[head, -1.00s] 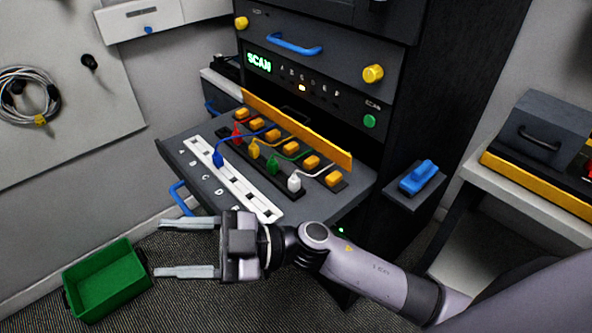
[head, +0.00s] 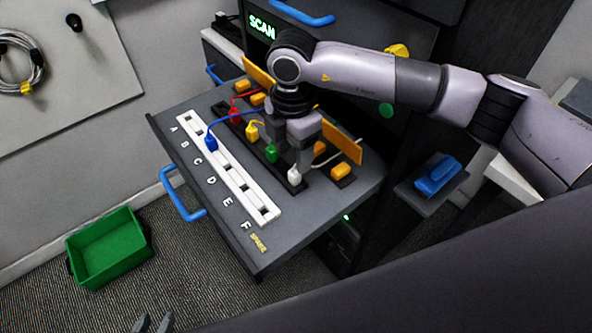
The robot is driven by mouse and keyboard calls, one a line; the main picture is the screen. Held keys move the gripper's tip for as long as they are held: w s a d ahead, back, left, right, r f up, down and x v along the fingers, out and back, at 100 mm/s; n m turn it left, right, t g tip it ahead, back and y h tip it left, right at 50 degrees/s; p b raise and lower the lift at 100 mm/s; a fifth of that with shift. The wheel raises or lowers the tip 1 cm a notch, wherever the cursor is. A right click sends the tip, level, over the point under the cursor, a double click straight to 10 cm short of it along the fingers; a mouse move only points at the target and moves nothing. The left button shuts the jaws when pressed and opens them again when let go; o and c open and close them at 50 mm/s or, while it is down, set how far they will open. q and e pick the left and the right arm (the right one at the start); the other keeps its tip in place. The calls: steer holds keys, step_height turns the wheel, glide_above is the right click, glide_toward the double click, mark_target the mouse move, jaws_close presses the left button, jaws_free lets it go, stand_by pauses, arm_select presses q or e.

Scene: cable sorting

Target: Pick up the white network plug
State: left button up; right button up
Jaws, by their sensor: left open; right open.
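The white network plug (head: 295,175) stands upright at the near end of the dark strip on the pulled-out shelf, its pale cable running back to an orange block. My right gripper (head: 292,158) points down over the strip, open, with its fingers close to the white plug. I cannot tell whether they touch it or straddle it. My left gripper (head: 152,323) shows only as two separated fingertips at the bottom edge, open and empty, far from the plug.
A green plug (head: 271,154) and a yellow plug (head: 251,131) stand close by on the same strip. A blue plug (head: 211,143) sits in the white lettered strip (head: 236,183). An orange rail (head: 341,143) stands behind. A green bin (head: 108,248) is on the floor.

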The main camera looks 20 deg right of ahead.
mark_target(293, 172)
step_height(293, 172, down, 7)
steer(key=b, duration=0.4)
steer(key=shift+r, duration=0.1)
steer(key=shift+a, duration=0.1)
steer(key=shift+c, duration=0.3)
jaws_close()
